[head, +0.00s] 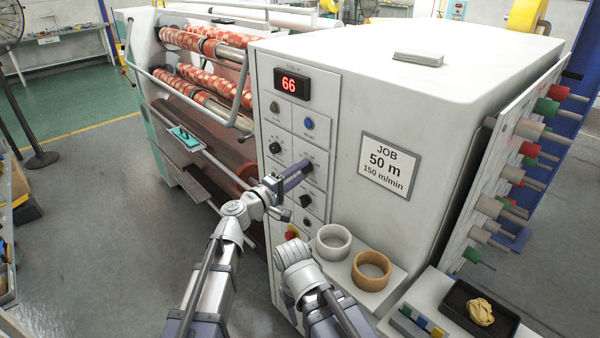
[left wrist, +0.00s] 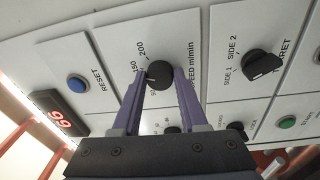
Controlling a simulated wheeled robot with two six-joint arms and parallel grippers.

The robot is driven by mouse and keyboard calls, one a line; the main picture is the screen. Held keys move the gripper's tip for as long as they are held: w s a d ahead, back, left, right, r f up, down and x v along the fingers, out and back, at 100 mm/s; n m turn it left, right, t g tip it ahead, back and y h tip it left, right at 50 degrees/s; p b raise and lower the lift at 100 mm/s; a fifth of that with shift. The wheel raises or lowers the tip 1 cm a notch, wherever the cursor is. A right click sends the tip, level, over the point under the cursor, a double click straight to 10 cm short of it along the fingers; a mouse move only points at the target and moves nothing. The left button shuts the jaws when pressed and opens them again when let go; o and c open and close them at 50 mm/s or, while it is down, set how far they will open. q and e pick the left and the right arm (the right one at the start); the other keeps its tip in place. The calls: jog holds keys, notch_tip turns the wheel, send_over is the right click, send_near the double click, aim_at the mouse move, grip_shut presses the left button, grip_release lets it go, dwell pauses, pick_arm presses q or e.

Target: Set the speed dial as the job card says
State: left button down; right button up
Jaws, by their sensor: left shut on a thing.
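The speed dial (left wrist: 158,75) is a round black knob on a white panel lettered "SPEED m/min", with 150 and 200 printed beside it in the left wrist view. My left gripper (left wrist: 160,84) has its two purple fingers around the dial, one on each side, shut on it. The dial's pointer seems to lie near the 150 side, but I cannot tell exactly. The job card (head: 390,166) reads "JOB 50 m, 150 m/min".
A red display (head: 292,83) reads 66. Near the dial are a blue reset button (head: 309,124), a black side-turret knob (head: 275,148) and other controls. Two tape rings (head: 371,271) sit on a ledge below. My right arm is bent in front of the machine, its gripper hidden.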

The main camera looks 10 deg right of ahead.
pick_arm(q)
jog(key=shift+c, duration=2.2)
grip_release()
jog(key=v, duration=0.7)
jog(key=shift+s+a, duration=0.25)
jog(key=shift+s, duration=0.05)
